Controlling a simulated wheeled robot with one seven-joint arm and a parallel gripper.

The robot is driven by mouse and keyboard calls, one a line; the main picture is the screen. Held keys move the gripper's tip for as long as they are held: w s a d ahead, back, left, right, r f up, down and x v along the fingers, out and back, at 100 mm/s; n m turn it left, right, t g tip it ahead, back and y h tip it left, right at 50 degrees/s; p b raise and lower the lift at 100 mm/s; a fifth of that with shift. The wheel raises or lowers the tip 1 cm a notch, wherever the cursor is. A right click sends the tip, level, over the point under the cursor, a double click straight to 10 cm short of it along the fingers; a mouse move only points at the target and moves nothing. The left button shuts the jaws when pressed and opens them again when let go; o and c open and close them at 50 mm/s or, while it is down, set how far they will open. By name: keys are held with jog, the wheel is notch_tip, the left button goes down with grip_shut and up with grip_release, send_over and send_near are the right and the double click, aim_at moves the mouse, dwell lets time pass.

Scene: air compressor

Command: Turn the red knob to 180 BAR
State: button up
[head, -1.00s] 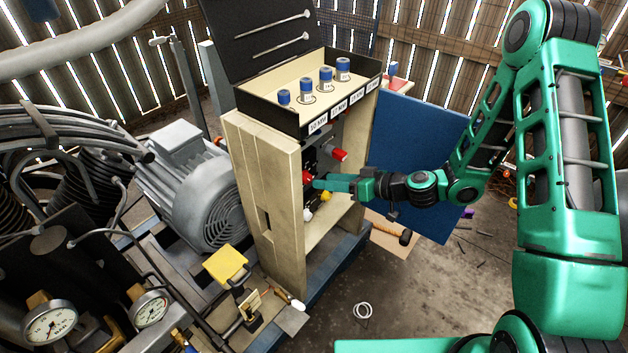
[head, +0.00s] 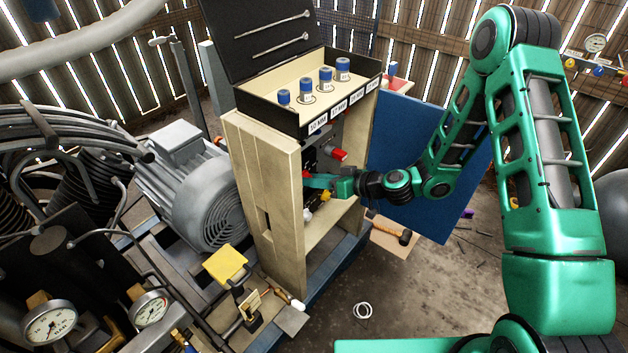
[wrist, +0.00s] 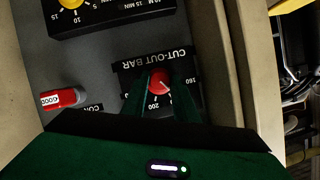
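The red knob (wrist: 159,82) is on a dark dial plate under the label "CUT-OUT BAR", which appears upside down in the wrist view. Its pale mark points to the lower right, between the printed 200 and 160; the exact reading is too small to tell. My gripper (wrist: 162,84) has one green finger on each side of the knob, seemingly closed against it. In the head view, my gripper (head: 311,181) reaches into the open front of the beige cabinet (head: 270,190) and mostly hides the knob.
A yellow knob (wrist: 71,3) and a red "GOOD" indicator (wrist: 62,98) are beside the dial in the wrist view. Another red part (head: 340,155) sticks out above my gripper. The cabinet's beige side wall (wrist: 232,60) is close on the right in the wrist view.

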jog(key=shift+w+d+f+m+g+y, duration=0.15)
jog(key=shift+m+g+y, duration=0.25)
jog(key=shift+m, duration=0.3)
jog(key=o, duration=1.1)
jog(key=shift+c, duration=0.2)
jog(key=v, duration=1)
jog(key=shift+d, duration=0.35)
